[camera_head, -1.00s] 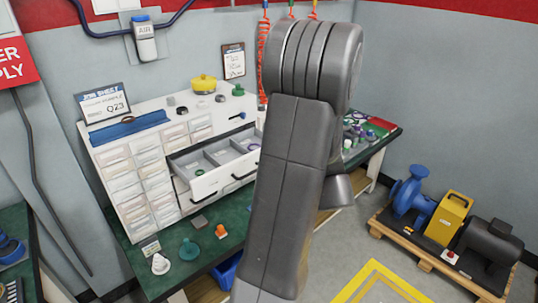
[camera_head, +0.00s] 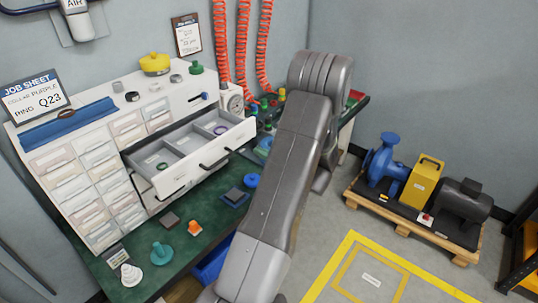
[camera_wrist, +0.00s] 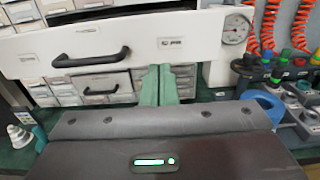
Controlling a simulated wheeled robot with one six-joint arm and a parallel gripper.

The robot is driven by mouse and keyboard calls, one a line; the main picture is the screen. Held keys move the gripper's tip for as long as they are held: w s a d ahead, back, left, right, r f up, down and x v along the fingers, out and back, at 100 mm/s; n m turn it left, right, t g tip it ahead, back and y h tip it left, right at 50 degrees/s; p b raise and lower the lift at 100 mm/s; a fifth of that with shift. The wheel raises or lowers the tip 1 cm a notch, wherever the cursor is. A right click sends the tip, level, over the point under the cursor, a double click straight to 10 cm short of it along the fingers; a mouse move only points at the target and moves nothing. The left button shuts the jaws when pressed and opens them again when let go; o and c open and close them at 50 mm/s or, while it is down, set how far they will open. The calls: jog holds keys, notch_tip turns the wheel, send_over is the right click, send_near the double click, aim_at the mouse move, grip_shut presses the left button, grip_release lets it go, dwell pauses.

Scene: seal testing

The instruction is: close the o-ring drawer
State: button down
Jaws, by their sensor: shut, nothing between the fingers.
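The open drawer (camera_head: 236,140) sticks out of the white cabinet in the head view. Its grey inside is split into compartments, with a green ring (camera_head: 162,166) and a purple ring (camera_head: 220,130) in them. In the wrist view the white drawer front (camera_wrist: 130,40) spans the upper part, with a black handle (camera_wrist: 92,60) at left. My gripper (camera_wrist: 158,72) is shut and empty. Its green fingers point at the lower edge of the drawer front, right of the handle. I cannot tell whether they touch it. My arm hides the gripper in the head view.
The green bench (camera_head: 130,280) carries a teal part (camera_head: 161,252), a white cone (camera_head: 131,274) and an orange part (camera_head: 194,227). A gauge (camera_wrist: 235,29) stands right of the drawer front. A pallet with a blue pump (camera_head: 381,160) stands at right; the floor before it is clear.

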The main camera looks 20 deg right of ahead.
aim_at(237, 140)
jog(key=p+x, duration=0.1)
jog(key=x, duration=0.7)
jog(key=shift+a, duration=0.1)
jog(key=b+x, duration=0.5)
jog(key=x, duration=1.2)
jog(key=shift+w+a+f, duration=0.1)
jog(key=shift+w+a, duration=0.1)
jog(key=shift+w, duration=0.1)
jog(key=shift+w+a, duration=0.1)
jog(key=shift+w, duration=0.1)
jog(key=shift+w+r+b, duration=0.1)
jog(key=shift+r+b, duration=0.15)
jog(key=shift+b, duration=0.05)
jog(key=shift+r, duration=0.15)
